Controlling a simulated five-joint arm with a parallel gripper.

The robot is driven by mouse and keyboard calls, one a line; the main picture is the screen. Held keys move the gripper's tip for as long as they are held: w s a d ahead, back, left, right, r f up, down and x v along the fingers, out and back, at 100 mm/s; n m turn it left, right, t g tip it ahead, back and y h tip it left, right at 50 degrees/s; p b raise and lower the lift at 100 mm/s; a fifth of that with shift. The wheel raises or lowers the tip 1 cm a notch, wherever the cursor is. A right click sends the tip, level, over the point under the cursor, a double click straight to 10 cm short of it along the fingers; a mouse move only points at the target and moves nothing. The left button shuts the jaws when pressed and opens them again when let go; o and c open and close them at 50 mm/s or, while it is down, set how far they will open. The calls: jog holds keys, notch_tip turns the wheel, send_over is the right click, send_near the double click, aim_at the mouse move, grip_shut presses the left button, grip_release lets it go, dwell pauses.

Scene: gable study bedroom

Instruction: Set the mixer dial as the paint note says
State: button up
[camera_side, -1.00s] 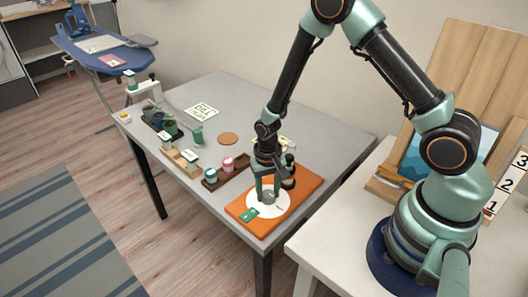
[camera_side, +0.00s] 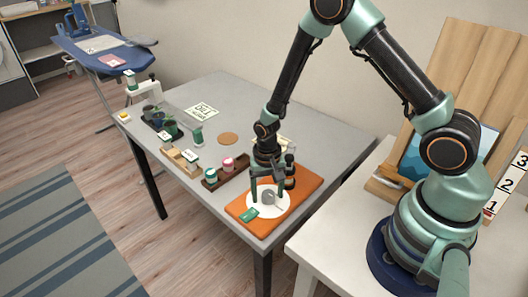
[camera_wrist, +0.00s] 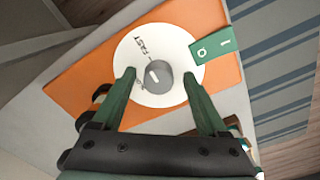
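The mixer dial (camera_side: 268,197) is a grey round knob on a white disc, set on an orange board (camera_side: 298,201). In the wrist view the knob (camera_wrist: 159,80) has a short white mark on its upper left part, toward the side with the word FAST. Other lettering on the disc is partly hidden or too small to read. My gripper (camera_wrist: 159,74) is open, with one finger on each side of the knob and a gap to both. In the side view my gripper (camera_side: 267,188) is just above the dial. A note card (camera_side: 202,111) lies farther back; its writing is not clearly readable.
A green switch plate (camera_wrist: 215,50) marked O and I sits beside the disc. A brown tray (camera_side: 238,172) with small paint pots is left of the board. A round cork-coloured mat (camera_side: 228,139) lies behind. The grey tabletop (camera_side: 245,105) is clear at the back.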

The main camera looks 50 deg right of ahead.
jog(key=shift+d+r, duration=0.1)
jog(key=shift+r, duration=0.05)
notch_tip(320, 180, up, 12)
dwell(0.7)
jog(key=shift+w, duration=0.1)
notch_tip(320, 180, up, 11)
jog(key=n+t, duration=0.2)
jog(key=n, duration=0.1)
send_over(267, 193)
jog(key=s+d, duration=0.1)
jog(key=s, duration=0.1)
jog(key=s+d+r+n+t, duration=0.1)
jog(key=s+r+n+t, duration=0.2)
jog(key=s+r, duration=0.3)
notch_tip(267, 193, up, 3)
jog(key=shift+s+d+f+n+t, duration=0.1)
jog(key=shift+s+d+n+t, duration=0.2)
jog(key=shift+s+n+t, duration=0.15)
